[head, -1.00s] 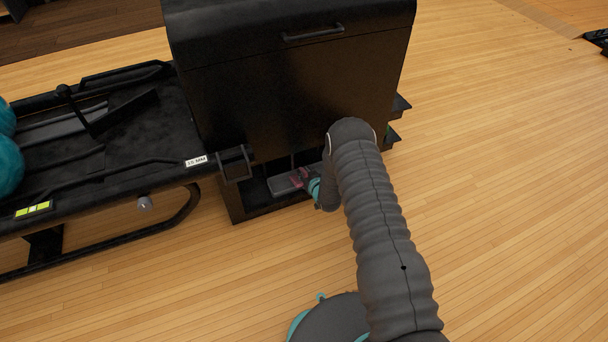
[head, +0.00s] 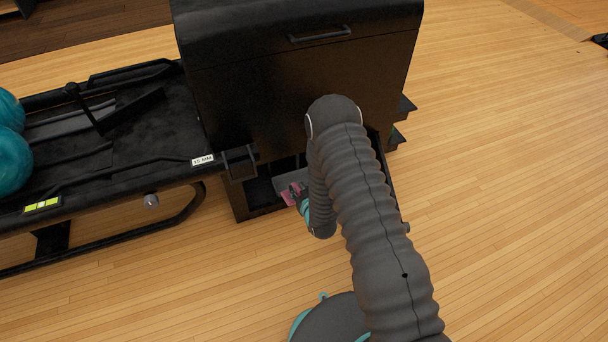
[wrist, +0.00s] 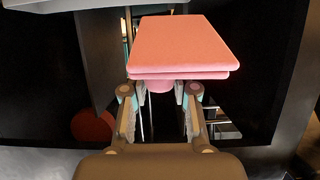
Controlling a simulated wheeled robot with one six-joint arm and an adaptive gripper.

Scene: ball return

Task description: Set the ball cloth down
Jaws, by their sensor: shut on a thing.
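The ball cloth (wrist: 185,45) is a folded pink pad. In the wrist view its near edge sits between the fingertips of my gripper (wrist: 160,92), which is shut on it. The cloth sticks out ahead of the fingers, roughly flat. In the head view the cloth (head: 290,197) shows as a small pink patch at the low opening of the black cabinet. My gripper (head: 299,192) is beside it there, partly hidden by my arm. I cannot tell whether the cloth touches any surface.
The black cabinet (head: 270,100) stands at the end of the ball rack (head: 150,130). Teal balls (head: 12,160) lie on the rack at the left. In the wrist view a dark red round thing (wrist: 92,126) sits low at left. The wooden floor (head: 500,180) at right is clear.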

